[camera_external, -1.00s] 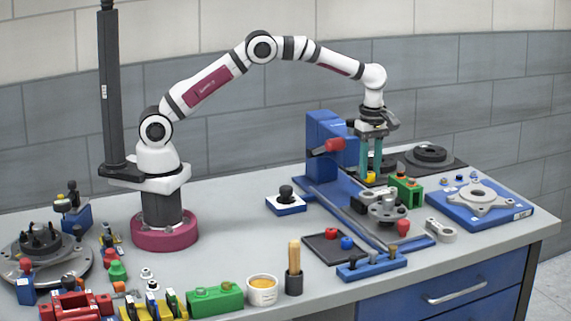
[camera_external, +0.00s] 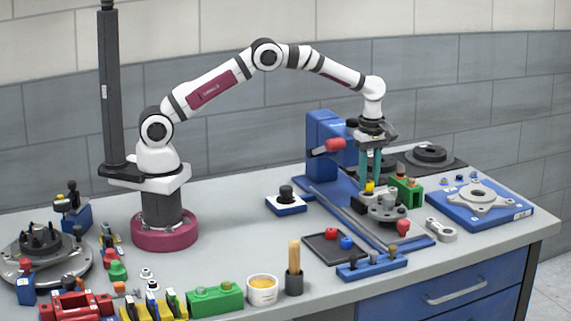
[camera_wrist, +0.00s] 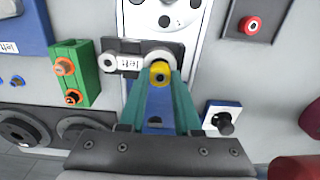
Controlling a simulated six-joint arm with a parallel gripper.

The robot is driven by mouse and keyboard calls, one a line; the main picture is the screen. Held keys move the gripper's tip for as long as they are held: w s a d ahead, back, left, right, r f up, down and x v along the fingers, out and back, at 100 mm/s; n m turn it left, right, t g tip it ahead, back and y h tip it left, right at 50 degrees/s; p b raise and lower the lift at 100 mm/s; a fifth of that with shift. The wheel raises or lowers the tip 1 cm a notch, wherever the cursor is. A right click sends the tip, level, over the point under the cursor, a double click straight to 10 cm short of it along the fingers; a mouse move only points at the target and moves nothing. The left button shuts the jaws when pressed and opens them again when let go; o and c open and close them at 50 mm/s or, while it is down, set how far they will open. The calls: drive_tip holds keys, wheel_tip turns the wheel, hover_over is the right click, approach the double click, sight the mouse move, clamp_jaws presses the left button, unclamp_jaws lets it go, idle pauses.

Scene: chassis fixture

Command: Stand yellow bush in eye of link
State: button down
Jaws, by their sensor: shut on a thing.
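My gripper (camera_external: 370,181) points straight down, its teal fingers shut on the yellow bush (camera_external: 369,187). In the wrist view the bush (camera_wrist: 160,72) shows as a yellow ring between the fingertips (camera_wrist: 160,76). A pale grey link with a white label (camera_wrist: 128,63) lies on a dark plate under it. Its small eye is at the left, and its larger eye is behind the bush and partly hidden. The bush overlaps the near rim of that eye in the wrist view. I cannot tell whether it touches the link.
A green block (camera_external: 408,191) stands close right of my gripper. The blue upright (camera_external: 328,140) with a red handle is behind left. A round grey flange (camera_external: 388,209) is in front. Another grey link (camera_external: 441,230) lies on the table. A dark tray (camera_external: 322,250) holds red and blue caps.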

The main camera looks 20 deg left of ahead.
drive_tip(key=shift+f, duration=0.1)
drive_tip(key=shift+f, duration=0.25)
drive_tip(key=shift+f, duration=0.4)
drive_tip(key=c, duration=0.9)
unclamp_jaws()
drive_tip(key=shift+r, duration=1.5)
drive_tip(key=o, duration=0.5)
drive_tip(key=shift+o, duration=0.2)
